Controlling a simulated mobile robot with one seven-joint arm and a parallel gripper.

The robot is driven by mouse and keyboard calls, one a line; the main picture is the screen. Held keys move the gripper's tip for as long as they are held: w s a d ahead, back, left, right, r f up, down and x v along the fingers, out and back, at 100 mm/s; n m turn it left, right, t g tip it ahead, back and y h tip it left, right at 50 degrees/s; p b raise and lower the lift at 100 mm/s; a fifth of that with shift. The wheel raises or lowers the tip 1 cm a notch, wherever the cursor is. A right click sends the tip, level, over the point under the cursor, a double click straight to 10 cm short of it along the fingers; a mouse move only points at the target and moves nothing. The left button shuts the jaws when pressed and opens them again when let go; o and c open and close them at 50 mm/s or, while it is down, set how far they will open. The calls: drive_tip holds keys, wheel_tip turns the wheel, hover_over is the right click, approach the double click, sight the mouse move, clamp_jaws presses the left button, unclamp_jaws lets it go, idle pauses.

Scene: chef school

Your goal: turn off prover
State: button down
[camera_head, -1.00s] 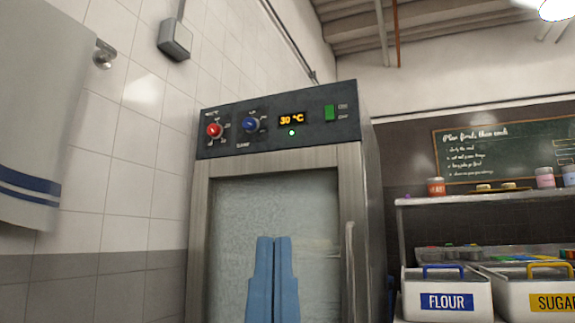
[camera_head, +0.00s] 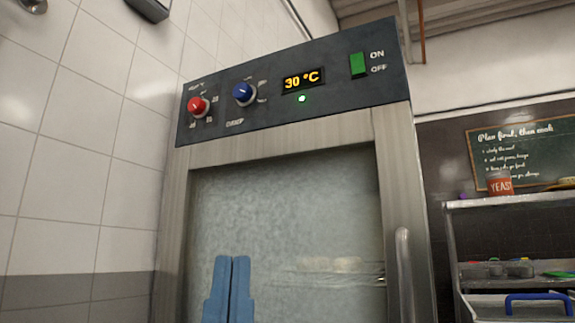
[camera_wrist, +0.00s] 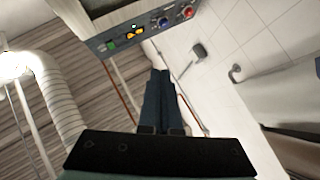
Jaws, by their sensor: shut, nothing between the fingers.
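The prover (camera_head: 172,230) is a tall steel cabinet with a glass door, straight ahead in the head view. Its dark top panel (camera_head: 330,103) has a red knob, a blue knob, a lit display (camera_head: 302,80) reading 30 °C and a lit green light (camera_head: 302,99). A green rocker switch (camera_head: 358,65) sits at the panel's right, marked ON above and OFF below. It also shows small in the wrist view (camera_wrist: 111,45). My gripper (camera_head: 232,262) is shut and empty, its blue fingers upright before the glass, below and left of the switch. The wrist view shows the fingers (camera_wrist: 161,75) too.
A vertical handle (camera_head: 404,270) stands at the door's right edge. Pale items sit on a rack behind the glass. A tiled wall (camera_head: 80,150) is close on the left. A shelf (camera_head: 510,200) with a yeast jar (camera_head: 500,183) stands at right.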

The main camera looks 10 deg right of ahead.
sight(356, 58)
drive_tip(key=shift+s, duration=0.15)
drive_tip(key=w+d+r+n+g+h+p, duration=0.3)
drive_tip(key=r+p, duration=0.9)
drive_tip(key=p, duration=0.4)
drive_tip(key=w+d+r+n+g+h+p, duration=0.4)
drive_tip(key=r+p, duration=0.8)
drive_tip(key=p, duration=0.4)
drive_tip(key=w+d+r+n+g+h+p, duration=0.3)
drive_tip(key=r+p, duration=0.9)
drive_tip(key=p, duration=0.4)
drive_tip(key=shift+w+d+n+g+h+p, duration=0.15)
drive_tip(key=shift+d+n+g+h+p, duration=0.2)
drive_tip(key=shift+n+g, duration=0.3)
drive_tip(key=shift+f, duration=0.1)
drive_tip(key=p+x, duration=0.2)
drive_tip(key=x, duration=0.4)
drive_tip(key=p+x, duration=0.3)
drive_tip(key=x, duration=0.4)
drive_tip(key=shift+w+d+p, duration=0.3)
drive_tip(key=shift+w+p, duration=0.05)
